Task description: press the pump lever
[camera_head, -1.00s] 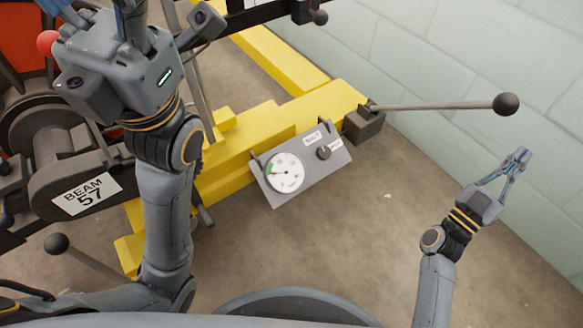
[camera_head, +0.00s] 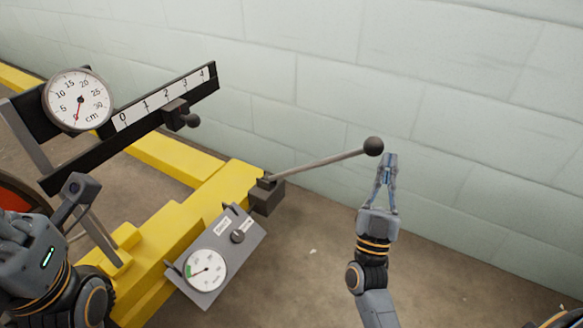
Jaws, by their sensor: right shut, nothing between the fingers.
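The pump lever (camera_head: 318,163) is a thin grey rod with a dark ball knob (camera_head: 373,146) at its end. It rises to the right from a dark pump block (camera_head: 266,196) on the yellow frame. My right gripper (camera_head: 390,158) is shut and empty, just right of the knob and slightly below it in the picture. Whether it touches the knob I cannot tell; a small gap seems to show. My left arm's wrist (camera_head: 45,255) is at the lower left; its fingertips are out of view.
A grey panel (camera_head: 240,258) with a round pressure gauge (camera_head: 206,270) and a black knob (camera_head: 238,236) sits on the yellow frame (camera_head: 190,215). A centimetre dial (camera_head: 78,100) and a numbered scale bar (camera_head: 150,108) stand at left.

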